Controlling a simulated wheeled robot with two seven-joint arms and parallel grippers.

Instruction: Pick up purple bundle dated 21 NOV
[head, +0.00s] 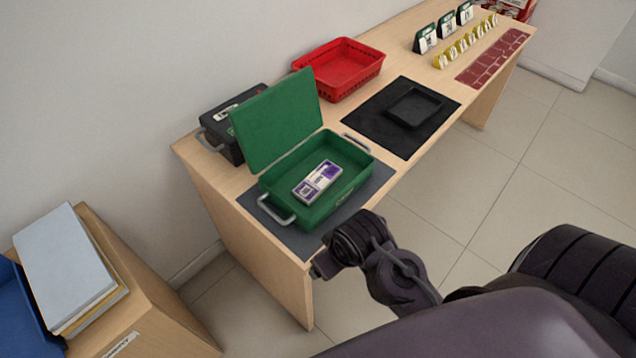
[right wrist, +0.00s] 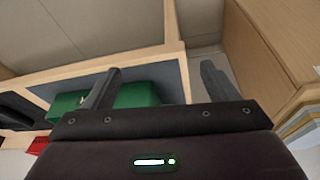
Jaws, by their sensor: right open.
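In the right wrist view my right gripper (right wrist: 158,80) is open and empty, with part of the green box (right wrist: 140,95) beyond. My left gripper is not in view.
A black box (head: 222,128) stands behind the green lid. A red basket (head: 340,68), a black tray (head: 414,106) on a mat, and several yellow-banded bundles (head: 465,42) are farther along the counter. A side cabinet with stacked papers (head: 62,265) is at left.

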